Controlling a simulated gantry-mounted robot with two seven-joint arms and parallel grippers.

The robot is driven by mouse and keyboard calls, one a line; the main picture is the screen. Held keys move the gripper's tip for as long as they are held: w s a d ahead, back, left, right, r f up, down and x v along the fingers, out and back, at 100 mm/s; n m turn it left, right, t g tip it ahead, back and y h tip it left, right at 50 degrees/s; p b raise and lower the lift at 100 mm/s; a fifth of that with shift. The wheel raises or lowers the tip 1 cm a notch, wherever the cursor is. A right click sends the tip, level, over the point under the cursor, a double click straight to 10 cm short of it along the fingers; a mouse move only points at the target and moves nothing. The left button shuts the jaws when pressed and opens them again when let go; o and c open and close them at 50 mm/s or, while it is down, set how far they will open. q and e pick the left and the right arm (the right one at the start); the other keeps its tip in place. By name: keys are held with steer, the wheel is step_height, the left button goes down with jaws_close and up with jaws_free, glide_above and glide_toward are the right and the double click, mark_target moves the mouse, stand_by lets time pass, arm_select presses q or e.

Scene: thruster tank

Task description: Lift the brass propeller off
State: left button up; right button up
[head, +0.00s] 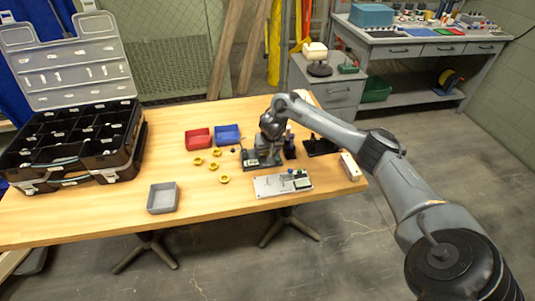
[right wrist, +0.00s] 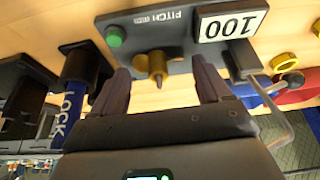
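The brass propeller (right wrist: 157,66) is on the grey test stand (right wrist: 180,45), which has a green button, a PITCH label and a display reading 100. My right gripper (right wrist: 166,82) is open, with one dark finger on each side of the propeller and visible gaps between. In the head view my right gripper (head: 268,150) is over the test stand (head: 262,166) and hides the propeller there. Whether the fingertips are level with the propeller is hard to tell. My left gripper is not in view.
Yellow rings (head: 224,179) lie left of the stand, near red (head: 198,139) and blue (head: 228,134) bins. A grey tray (head: 163,198) and black organiser case (head: 70,145) are farther left. A white panel (head: 283,184) lies in front. A blue LOCK post (right wrist: 73,100) stands close beside the gripper.

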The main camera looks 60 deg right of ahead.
mark_target(268, 151)
steer(key=c, duration=1.2)
steer(key=shift+f, duration=0.15)
steer(key=shift+c, duration=0.7)
step_height(268, 151, up, 9)
steer(key=p, duration=0.4)
steer(key=shift+d, duration=0.1)
jaws_close()
steer(key=shift+r+p, duration=0.7)
steer(key=shift+p, duration=0.05)
